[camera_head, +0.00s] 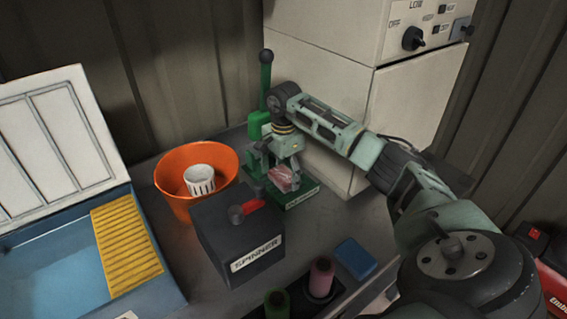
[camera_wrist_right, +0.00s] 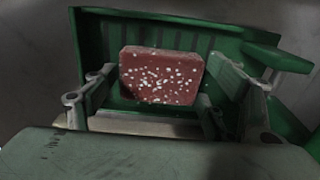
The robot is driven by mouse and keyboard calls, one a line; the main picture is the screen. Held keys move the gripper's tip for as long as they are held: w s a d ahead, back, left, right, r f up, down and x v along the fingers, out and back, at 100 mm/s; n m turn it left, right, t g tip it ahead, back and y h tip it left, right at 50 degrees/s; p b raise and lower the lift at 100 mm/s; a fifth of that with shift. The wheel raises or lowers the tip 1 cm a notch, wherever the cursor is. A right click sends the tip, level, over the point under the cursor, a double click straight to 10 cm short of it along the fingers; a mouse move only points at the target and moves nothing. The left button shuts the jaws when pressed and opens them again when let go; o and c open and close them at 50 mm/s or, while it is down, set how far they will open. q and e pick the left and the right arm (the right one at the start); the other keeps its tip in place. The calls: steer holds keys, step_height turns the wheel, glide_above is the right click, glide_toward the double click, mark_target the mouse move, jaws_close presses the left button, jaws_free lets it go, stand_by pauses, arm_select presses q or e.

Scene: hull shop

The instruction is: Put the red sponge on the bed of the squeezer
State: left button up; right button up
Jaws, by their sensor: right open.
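The red sponge (camera_head: 284,178) lies on the bed of the green squeezer (camera_head: 303,197). In the right wrist view the sponge (camera_wrist_right: 160,75), red with pale specks, rests flat on the ribbed green bed (camera_wrist_right: 120,28). My right gripper (camera_head: 283,160) is just above the bed. In the right wrist view its fingers (camera_wrist_right: 155,108) are spread apart on either side of the sponge, with gaps between them and it. The squeezer's upright lever with a dark knob stands behind my gripper. My left gripper is not in view.
A black box labelled SPINNER (camera_head: 238,240) stands left of the squeezer, near an orange bucket (camera_head: 170,180) holding a white perforated cup (camera_head: 200,181). A blue block (camera_head: 356,259) and pink (camera_head: 321,277) and green spools are at the front. A pale cabinet (camera_head: 325,85) stands close behind.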

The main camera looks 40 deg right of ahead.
mark_target(283, 174)
steer(key=shift+r, duration=0.45)
step_height(283, 174, up, 6)
steer(key=shift+r+b, duration=0.15)
steer(key=shift+b, duration=0.8)
steer(key=shift+r, duration=0.25)
